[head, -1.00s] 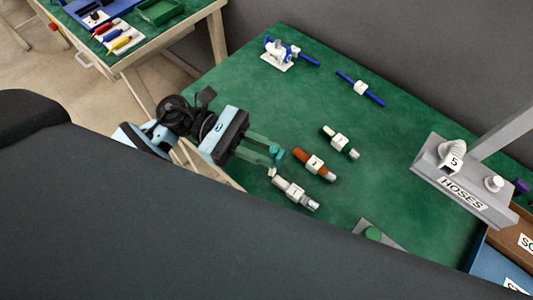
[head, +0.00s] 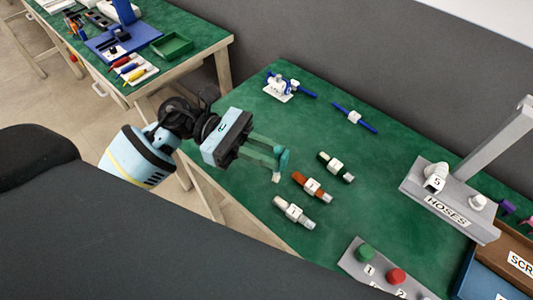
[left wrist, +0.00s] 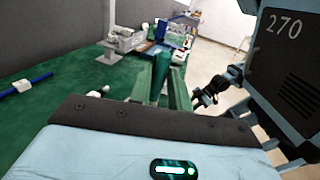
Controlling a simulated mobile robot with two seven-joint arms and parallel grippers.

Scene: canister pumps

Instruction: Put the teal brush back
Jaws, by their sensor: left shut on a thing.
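My left gripper (head: 277,161) is shut on the teal brush (head: 283,160), which hangs from the fingertips with its pale tip down. The tip shows above or over the green table; I cannot tell its exact height. In the left wrist view, the gripper's green fingers (left wrist: 160,78) reach forward with a dark teal shape between them. My right gripper shows in neither view. No clear holder for the brush can be made out.
A grey stand marked HOSES (head: 447,208) is at right, a green button (head: 366,252) and red button (head: 396,276) in front.

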